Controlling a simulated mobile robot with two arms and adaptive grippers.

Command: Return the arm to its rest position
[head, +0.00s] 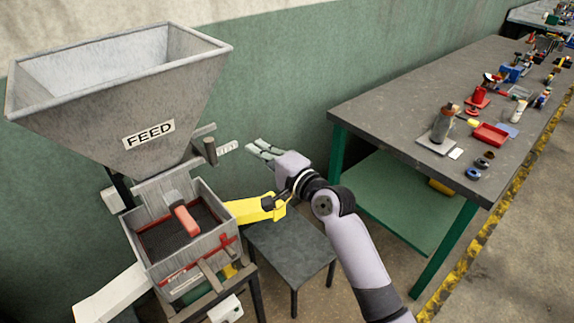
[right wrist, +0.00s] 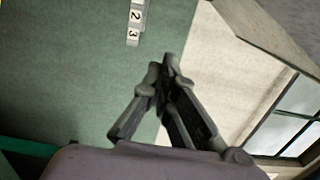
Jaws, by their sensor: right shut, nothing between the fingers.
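My right arm (head: 352,238) comes in from the bottom of the head view and reaches up and left. My right gripper (head: 256,147) is beside the feed machine, in front of the green wall. It is shut and empty. In the right wrist view its fingers (right wrist: 168,62) meet at the tips against the green and pale wall, with nothing between them. My left gripper is not in view.
A grey FEED hopper (head: 110,95) stands at left above a box (head: 222,250) with a red-handled item (head: 184,215) in it. A yellow chute (head: 250,208) juts out near a small dark table (head: 290,240). A workbench (head: 400,100) with several items stands right.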

